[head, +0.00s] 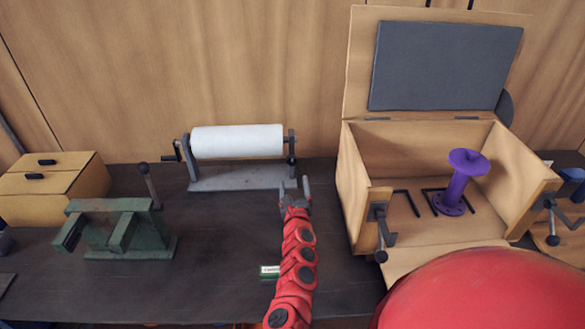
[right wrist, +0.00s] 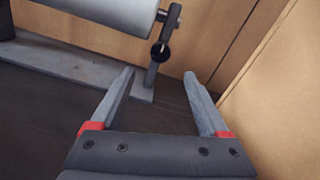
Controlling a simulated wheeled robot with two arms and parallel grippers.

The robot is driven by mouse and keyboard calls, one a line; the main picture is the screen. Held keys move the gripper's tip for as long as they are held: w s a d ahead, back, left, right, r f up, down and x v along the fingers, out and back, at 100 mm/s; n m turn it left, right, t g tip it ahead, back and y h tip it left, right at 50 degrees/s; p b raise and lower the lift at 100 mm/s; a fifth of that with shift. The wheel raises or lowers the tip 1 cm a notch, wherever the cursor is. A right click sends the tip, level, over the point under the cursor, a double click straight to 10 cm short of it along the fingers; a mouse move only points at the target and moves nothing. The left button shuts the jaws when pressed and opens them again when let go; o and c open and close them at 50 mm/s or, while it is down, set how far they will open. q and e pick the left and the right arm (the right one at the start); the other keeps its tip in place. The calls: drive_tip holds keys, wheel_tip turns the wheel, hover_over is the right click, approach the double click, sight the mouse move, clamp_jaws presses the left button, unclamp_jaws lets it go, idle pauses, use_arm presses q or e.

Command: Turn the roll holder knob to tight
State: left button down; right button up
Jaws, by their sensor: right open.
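The roll holder (head: 238,178) stands on the dark bench against the wooden wall and carries a white roll (head: 237,141). A small dark knob (head: 291,160) sits on its right post; it also shows in the right wrist view (right wrist: 158,52), hanging below the post's top. Whether it is tight cannot be seen. A dark crank handle (head: 170,157) is at the holder's left end. My right gripper (head: 293,186) is open and empty, just in front of the right post. In the right wrist view its spread fingers (right wrist: 159,76) point toward the knob, apart from it. My left gripper is not in view.
An open wooden box (head: 352,186) stands close on the right, holding a purple flanged pipe (head: 456,185) and dark hex keys. A green vise (head: 118,228) and a wooden case (head: 85,190) are at left. A small label block (head: 269,271) lies beside my arm.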

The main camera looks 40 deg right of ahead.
sight(292, 163)
drive_tip(key=b+x, duration=0.4)
drive_tip(key=x, duration=0.5)
drive_tip(key=shift+f+b, duration=0.2)
drive_tip(key=shift+b, duration=0.1)
drive_tip(key=shift+w+d+r, duration=0.15)
drive_tip(key=shift+w+d, duration=0.2)
clamp_jaws()
